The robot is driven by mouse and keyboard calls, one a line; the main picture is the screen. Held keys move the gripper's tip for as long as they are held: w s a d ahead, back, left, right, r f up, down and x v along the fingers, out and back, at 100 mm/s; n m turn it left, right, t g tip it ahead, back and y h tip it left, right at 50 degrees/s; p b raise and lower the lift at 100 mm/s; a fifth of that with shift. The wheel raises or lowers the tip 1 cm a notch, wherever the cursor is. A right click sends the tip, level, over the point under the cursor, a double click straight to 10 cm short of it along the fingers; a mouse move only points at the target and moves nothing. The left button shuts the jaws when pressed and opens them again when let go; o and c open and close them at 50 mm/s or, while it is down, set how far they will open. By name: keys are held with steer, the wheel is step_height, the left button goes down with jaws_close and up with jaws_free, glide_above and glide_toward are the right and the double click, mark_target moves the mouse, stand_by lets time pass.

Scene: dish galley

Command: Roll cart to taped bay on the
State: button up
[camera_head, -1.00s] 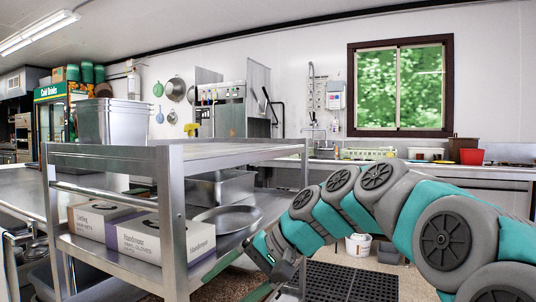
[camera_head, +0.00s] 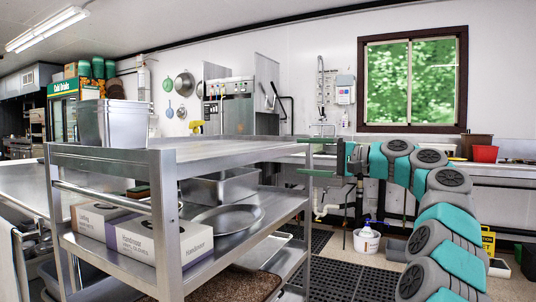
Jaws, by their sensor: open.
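The steel cart (camera_head: 166,215) stands in the left and middle of the view, with a top shelf, a lower shelf and corner posts. A push bar (camera_head: 100,196) runs along its near left end. My gripper (camera_head: 302,156) is open at the cart's far right corner, fingers pointing left, one above the other. The upper finger is about level with the top shelf. I cannot tell whether the fingers touch the cart or straddle its edge. No taped bay shows in view. The cart's wheels are out of frame.
The cart carries steel bins (camera_head: 112,124) on top, and glove boxes (camera_head: 142,236), a deep pan (camera_head: 220,185) and a round tray (camera_head: 228,219) below. A black floor mat (camera_head: 350,268), a white bucket (camera_head: 366,242) and a yellow sign (camera_head: 488,241) are to the right.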

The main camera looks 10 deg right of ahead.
mark_target(269, 154)
steer(key=p+x, duration=0.1)
steer(key=x, duration=1.1)
steer(key=shift+p, duration=0.3)
steer(key=shift+c, duration=0.2)
jaws_close()
stand_by(0.9)
